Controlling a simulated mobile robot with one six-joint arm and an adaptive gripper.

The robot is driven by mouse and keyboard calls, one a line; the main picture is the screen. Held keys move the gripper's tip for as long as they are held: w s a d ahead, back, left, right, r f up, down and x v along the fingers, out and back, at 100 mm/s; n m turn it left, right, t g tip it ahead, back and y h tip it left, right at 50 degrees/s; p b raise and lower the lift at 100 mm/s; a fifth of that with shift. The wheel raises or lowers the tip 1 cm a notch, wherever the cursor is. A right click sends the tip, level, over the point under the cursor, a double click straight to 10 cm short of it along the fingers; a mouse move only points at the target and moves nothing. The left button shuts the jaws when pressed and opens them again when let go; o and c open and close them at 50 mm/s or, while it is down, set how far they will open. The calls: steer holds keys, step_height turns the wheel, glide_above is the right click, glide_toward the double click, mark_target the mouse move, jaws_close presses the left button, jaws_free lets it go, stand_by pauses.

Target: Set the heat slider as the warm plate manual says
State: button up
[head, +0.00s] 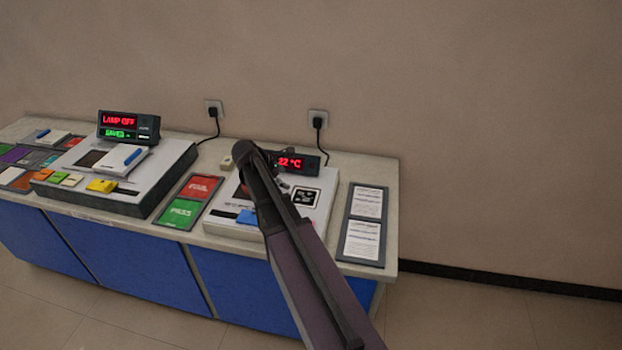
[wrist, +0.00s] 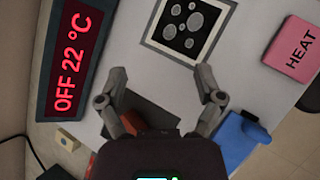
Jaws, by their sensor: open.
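The warm plate unit (head: 222,215) is a white box on the counter, partly hidden behind my arm. Its display (wrist: 75,50) reads "OFF 22 °C"; part of it also shows in the head view (head: 298,162). A pink block marked "HEAT" (wrist: 292,48) lies at the upper right of the wrist view. I cannot make out a slider track. My gripper (wrist: 160,85) is open and empty above the white top, with a dark red patch (wrist: 148,112) between its fingers.
A blue piece (wrist: 238,140) lies right of the gripper in the wrist view, near a patterned card (wrist: 187,28). A tan block (wrist: 67,140) is at lower left. Left of the unit are a FAIL/PASS board (head: 188,200) and a "LAMP OFF" device (head: 128,127).

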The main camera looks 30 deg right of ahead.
steer(key=d+h+b, duration=0.1)
steer(key=d, duration=0.1)
steer(key=d+f+n+h+b, duration=0.1)
steer(key=d+b, duration=0.1)
steer(key=d+f+n+h+b, duration=0.1)
steer(key=d+b, duration=0.1)
steer(key=shift+s+d, duration=0.1)
steer(key=shift+d, duration=0.15)
steer(key=d+n+h+b, duration=0.1)
steer(key=d+h+b, duration=0.1)
steer(key=shift+s+d+f+n+b, duration=0.1)
steer(key=shift+d+n+b, duration=0.2)
steer(key=shift+b, duration=0.1)
steer(key=shift+d+n+h+b, duration=0.3)
steer(key=shift+d+h+b, duration=0.15)
steer(key=shift+d, duration=0.1)
